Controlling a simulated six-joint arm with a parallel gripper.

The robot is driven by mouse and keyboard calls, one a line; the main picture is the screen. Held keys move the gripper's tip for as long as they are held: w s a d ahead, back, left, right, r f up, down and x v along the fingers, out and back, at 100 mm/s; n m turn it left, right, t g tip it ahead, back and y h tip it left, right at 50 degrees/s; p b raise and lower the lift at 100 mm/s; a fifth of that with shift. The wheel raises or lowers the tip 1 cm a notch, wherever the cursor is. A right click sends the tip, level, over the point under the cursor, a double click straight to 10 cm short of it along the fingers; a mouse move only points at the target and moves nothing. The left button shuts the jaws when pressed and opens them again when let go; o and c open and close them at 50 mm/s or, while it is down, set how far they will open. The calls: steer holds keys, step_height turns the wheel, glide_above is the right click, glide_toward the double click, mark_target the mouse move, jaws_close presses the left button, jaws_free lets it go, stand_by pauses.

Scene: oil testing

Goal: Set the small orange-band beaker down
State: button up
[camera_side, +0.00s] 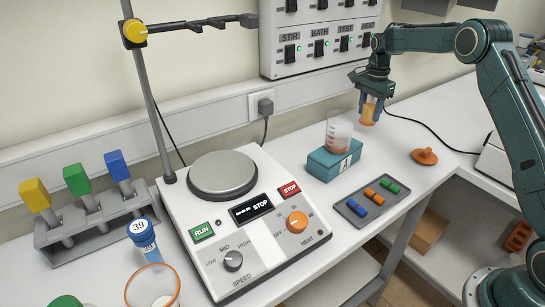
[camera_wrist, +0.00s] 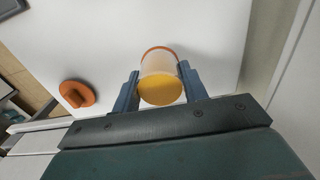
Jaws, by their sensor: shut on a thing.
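The small orange-band beaker (camera_side: 367,114) holds yellow-orange liquid and is between the fingers of my gripper (camera_side: 373,101), at the back right of the bench. In the wrist view the beaker (camera_wrist: 160,68) shows its orange rim and yellow contents, with the blue-grey fingers of my gripper (camera_wrist: 160,92) shut on its two sides. It looks about upright. I cannot tell whether its base touches the bench or hangs just above it.
A larger beaker (camera_side: 339,132) stands on a teal block marked A (camera_side: 327,164) to the left. An orange knobbed lid (camera_side: 424,156) lies in front to the right. A grey tray with coloured pieces (camera_side: 361,209) is nearer. A black cable (camera_side: 425,129) runs behind. White bench around the beaker is clear.

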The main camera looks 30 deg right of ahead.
mark_target(367, 121)
steer(key=shift+f, duration=2.1)
steer(key=shift+f, duration=0.15)
steer(key=o, duration=1.1)
steer(key=shift+c, duration=0.2)
step_height(367, 121, up, 12)
steer(key=shift+r, duration=0.2)
